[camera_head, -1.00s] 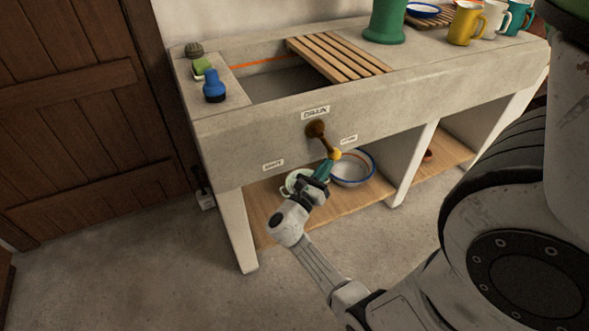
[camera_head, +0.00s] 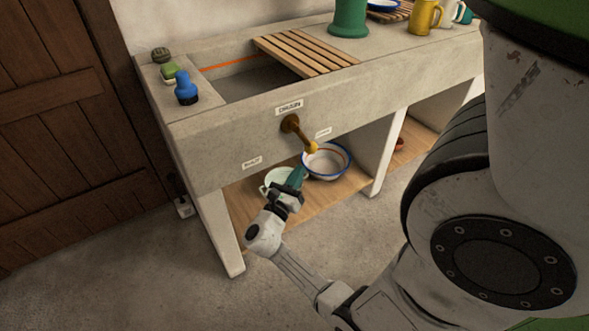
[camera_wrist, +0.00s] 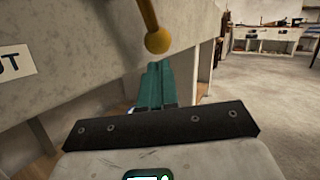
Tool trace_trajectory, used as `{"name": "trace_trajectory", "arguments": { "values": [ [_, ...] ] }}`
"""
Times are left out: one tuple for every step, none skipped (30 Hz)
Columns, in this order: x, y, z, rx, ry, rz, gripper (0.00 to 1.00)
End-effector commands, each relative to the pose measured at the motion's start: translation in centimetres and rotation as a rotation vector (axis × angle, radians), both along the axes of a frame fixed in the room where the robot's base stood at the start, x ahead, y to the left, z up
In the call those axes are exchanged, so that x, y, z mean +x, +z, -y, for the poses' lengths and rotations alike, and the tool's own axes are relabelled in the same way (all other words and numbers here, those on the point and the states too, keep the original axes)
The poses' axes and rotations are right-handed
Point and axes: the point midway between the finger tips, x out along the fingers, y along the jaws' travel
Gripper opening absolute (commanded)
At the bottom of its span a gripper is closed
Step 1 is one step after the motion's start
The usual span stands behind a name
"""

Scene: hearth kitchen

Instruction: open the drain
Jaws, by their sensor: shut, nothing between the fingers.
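The drain lever (camera_head: 299,135) is on the front face of the stone sink (camera_head: 224,145), under a label reading DRAIN (camera_head: 289,107). It slants down and right from a round brown mount to a yellow ball end. A label at lower left (camera_head: 252,163) is too small to read here; the wrist view shows its end, "UT" (camera_wrist: 15,62). Another small label (camera_head: 323,132) is right of the lever. My gripper (camera_head: 300,169), with teal fingers, is shut and empty just below the ball. In the wrist view the ball (camera_wrist: 158,41) shows just beyond the fingertips (camera_wrist: 160,66), apparently apart from them.
A white bowl with a blue rim (camera_head: 326,161) and a pale dish (camera_head: 277,180) stand on the wooden shelf below. A blue bottle (camera_head: 186,90), slatted board (camera_head: 305,55) and green vessel (camera_head: 349,18) are on top. The floor in front is clear.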

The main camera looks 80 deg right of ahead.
Motion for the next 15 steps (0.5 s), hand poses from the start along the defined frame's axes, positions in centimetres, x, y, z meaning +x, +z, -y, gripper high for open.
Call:
{"name": "trace_trajectory", "arguments": {
  "values": [
    [0.6,-0.3,-1.0,0.001,0.008,-0.003,0.00],
    [0.8,-0.5,-1.5,0.001,0.008,-0.003,0.00],
    [1.0,-0.7,-2.2,0.001,0.008,-0.003,0.00],
    [1.3,-0.9,-2.7,0.000,0.009,-0.002,0.00],
    [1.4,-1.1,-3.2,0.001,0.010,-0.004,0.00],
    [1.7,-1.4,-4.0,0.001,0.010,-0.004,0.00],
    [1.9,-1.6,-4.5,0.002,0.009,-0.003,0.00],
    [2.1,-1.8,-4.9,0.001,0.010,-0.004,0.00],
    [2.3,-2.0,-5.6,0.000,0.010,-0.003,0.00],
    [2.5,-2.2,-6.0,0.000,0.010,-0.003,0.00],
    [2.6,-2.4,-6.5,0.001,0.009,-0.003,0.00],
    [2.8,-2.5,-7.0,0.000,0.010,-0.003,0.00],
    [2.9,-2.6,-7.3,-0.001,0.009,-0.003,0.00],
    [3.0,-2.8,-7.6,0.000,0.008,-0.002,0.00],
    [3.1,-2.9,-7.9,0.001,0.008,-0.002,0.00]
  ]
}}
